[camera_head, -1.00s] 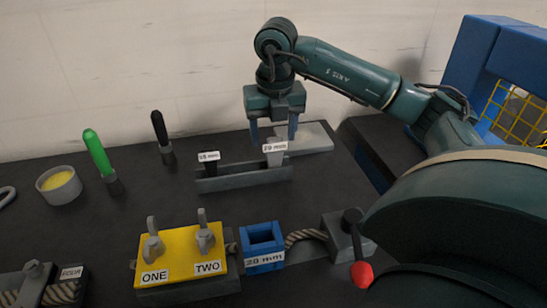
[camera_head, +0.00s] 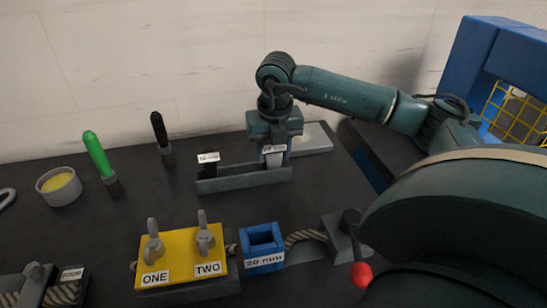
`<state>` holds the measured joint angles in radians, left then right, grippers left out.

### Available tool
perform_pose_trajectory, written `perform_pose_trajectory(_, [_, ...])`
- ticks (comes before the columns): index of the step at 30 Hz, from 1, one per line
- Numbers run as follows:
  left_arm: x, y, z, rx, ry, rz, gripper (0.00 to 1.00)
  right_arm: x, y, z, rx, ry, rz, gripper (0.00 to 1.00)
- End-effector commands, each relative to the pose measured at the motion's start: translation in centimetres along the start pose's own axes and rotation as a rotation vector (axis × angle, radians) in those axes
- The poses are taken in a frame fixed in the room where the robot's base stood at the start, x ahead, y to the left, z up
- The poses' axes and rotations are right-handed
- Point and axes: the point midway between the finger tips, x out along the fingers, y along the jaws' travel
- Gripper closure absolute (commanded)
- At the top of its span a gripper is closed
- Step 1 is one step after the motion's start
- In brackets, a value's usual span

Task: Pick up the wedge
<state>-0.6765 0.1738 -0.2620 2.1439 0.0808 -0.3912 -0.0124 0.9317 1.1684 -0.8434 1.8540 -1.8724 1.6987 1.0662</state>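The grey wedge (camera_head: 274,160) with a white size label stands at the right end of a low dark rack. A black wedge (camera_head: 209,168), also labelled, stands at the rack's left end. My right gripper (camera_head: 274,153) points down at the grey wedge, its blue fingers on either side of the wedge's upper part. The label and wedge partly hide the fingers, so I cannot tell whether they press on it. The wedge still sits in the rack (camera_head: 240,181). My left gripper is not in view.
A yellow block (camera_head: 182,268) marked ONE and TWO and a blue square socket (camera_head: 262,240) lie in front. Green (camera_head: 97,153) and black (camera_head: 159,130) handles and a yellow-filled cup (camera_head: 59,187) stand left.

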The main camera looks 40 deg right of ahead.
Motion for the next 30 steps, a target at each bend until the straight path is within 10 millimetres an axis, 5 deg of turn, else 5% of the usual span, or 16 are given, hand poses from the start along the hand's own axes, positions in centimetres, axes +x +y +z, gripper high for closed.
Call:
perform_pose_trajectory(15, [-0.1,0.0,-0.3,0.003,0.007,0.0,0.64,0.0,0.0,0.0,0.0,0.0,0.0,1.0])
perform_pose_trajectory(25, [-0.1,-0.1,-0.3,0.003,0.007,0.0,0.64,-0.4,0.0,0.1,0.001,-0.004,0.003,1.0])
perform_pose_trajectory(30, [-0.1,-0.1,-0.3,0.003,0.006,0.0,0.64,-2.4,0.1,0.4,0.001,-0.008,0.005,1.0])
